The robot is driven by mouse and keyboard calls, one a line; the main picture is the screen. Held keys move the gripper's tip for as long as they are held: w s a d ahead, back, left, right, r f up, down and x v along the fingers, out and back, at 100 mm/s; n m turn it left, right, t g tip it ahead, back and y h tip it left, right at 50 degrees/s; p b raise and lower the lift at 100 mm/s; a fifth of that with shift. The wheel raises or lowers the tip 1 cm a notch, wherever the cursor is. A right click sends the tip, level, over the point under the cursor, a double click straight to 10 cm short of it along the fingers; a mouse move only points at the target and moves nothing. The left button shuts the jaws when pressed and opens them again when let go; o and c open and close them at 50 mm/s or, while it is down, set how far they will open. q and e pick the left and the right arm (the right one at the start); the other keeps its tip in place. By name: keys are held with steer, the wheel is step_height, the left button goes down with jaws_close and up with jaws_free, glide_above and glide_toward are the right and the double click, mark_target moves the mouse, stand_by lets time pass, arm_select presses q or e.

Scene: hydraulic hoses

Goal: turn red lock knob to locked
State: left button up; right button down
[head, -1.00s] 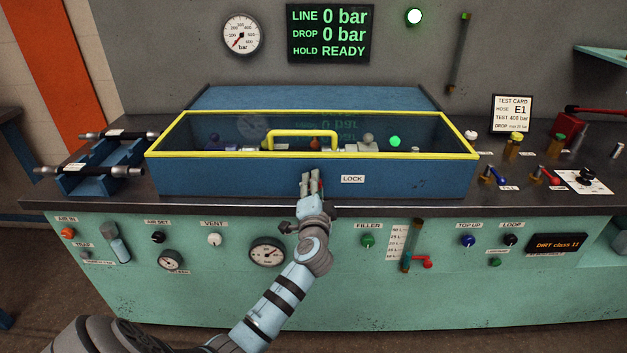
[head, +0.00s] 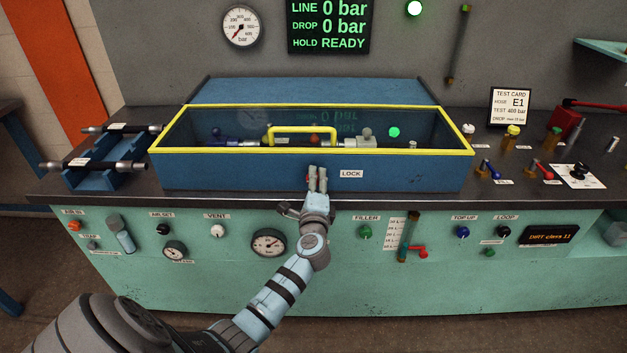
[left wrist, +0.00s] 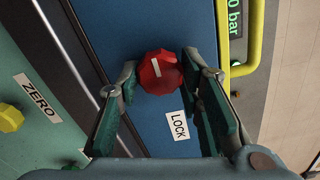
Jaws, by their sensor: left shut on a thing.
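The red lock knob (left wrist: 161,74) is faceted, with a short white mark on its face. It sits on the front wall of the blue box (head: 410,172), beside the LOCK label (head: 351,174); the label also shows in the left wrist view (left wrist: 179,127). My left gripper (head: 317,178) is shut on the knob, one finger on each side of it. In the head view the fingers hide most of the knob. My right gripper is in neither view.
A clear lid with a yellow frame (head: 312,151) and handle (head: 302,129) covers the box. Hoses lie on a blue rack (head: 112,176) at left. Valves and a test card (head: 511,107) stand at right. A yellow knob (left wrist: 10,117) is by the ZERO label.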

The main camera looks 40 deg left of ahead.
arm_select(q)
steer(key=shift+f, duration=0.15)
steer(key=o, duration=1.2)
steer(key=shift+c, duration=0.2)
steer(key=shift+s, duration=0.1)
steer(key=v, duration=1.2)
steer(key=shift+d, duration=0.1)
